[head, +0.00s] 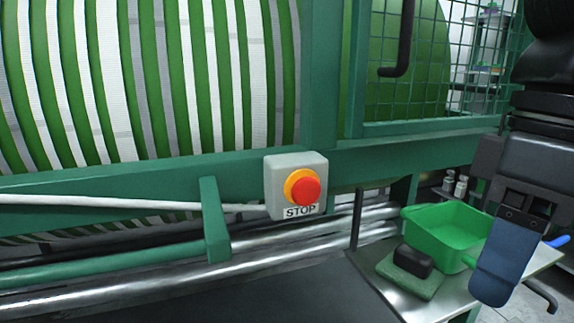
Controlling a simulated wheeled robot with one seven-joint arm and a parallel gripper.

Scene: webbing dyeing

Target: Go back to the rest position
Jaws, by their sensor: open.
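My gripper (492,285) hangs at the right edge, pointing down, in front of the small metal table. One blue finger shows under its dark body, and the other finger is not clearly seen. It is open, and I see nothing held. A grey stop box (272,180) with a red button (305,191) on a yellow ring and a STOP label is fixed to the green machine frame at the centre. My gripper is well to the right of it and apart from it.
A large drum (150,80) with green and white bands fills the upper left. A mesh guard (425,75) with a black handle (398,45) is at upper right. A green tub (440,232) and a green pad (408,278) under a black block (413,261) sit near my gripper. Metal rollers (180,285) run below.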

